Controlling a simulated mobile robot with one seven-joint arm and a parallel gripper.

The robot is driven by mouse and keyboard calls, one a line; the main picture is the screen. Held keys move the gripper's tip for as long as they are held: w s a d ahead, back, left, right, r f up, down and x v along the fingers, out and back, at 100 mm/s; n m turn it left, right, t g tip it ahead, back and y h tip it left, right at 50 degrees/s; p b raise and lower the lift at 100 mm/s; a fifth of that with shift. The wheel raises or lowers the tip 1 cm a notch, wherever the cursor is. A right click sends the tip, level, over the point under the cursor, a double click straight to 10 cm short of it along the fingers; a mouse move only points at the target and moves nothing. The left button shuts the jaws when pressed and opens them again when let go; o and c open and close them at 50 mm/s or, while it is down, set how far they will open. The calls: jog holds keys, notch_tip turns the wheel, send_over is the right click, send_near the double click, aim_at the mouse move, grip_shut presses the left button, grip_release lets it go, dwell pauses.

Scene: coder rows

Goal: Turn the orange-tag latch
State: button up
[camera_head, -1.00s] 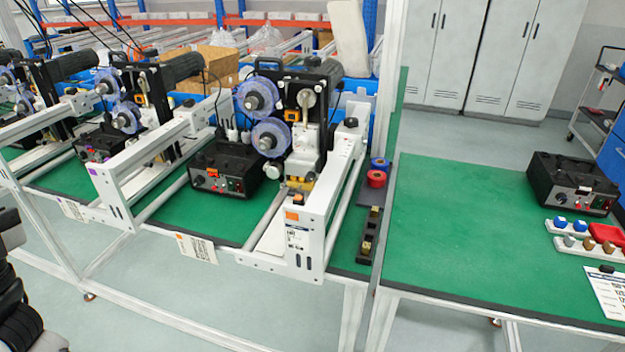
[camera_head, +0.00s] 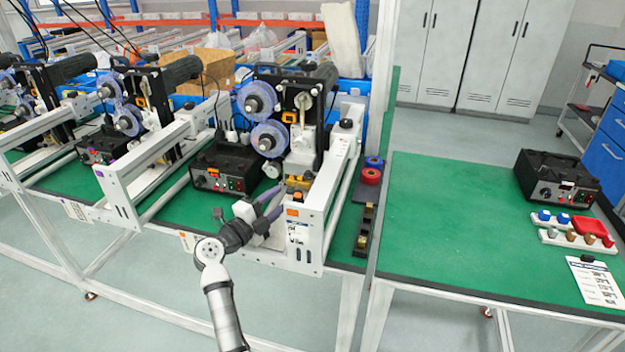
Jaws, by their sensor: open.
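The orange tag (camera_head: 292,212) is a small square on the front of a white frame at the near end of the middle coder machine (camera_head: 290,110). A silver lever (camera_head: 303,101) stands on the machine's black upright plate; I cannot tell whether it is the latch. A yellow part (camera_head: 298,183) sits low behind the frame.
A black control box (camera_head: 220,168) stands left of the machine. Similar machines (camera_head: 150,90) line the bench further left. Red and blue rolls (camera_head: 371,174) lie right of the frame. The right green table (camera_head: 450,220) is mostly clear, with a black box (camera_head: 557,180) at its right.

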aim_at(306, 177)
jog(key=p+x, duration=0.2)
jog(key=x, duration=0.9)
jog(key=shift+w+d+r, duration=0.1)
jog(key=shift+w+d, duration=0.05)
jog(key=shift+w, duration=0.05)
grip_shut()
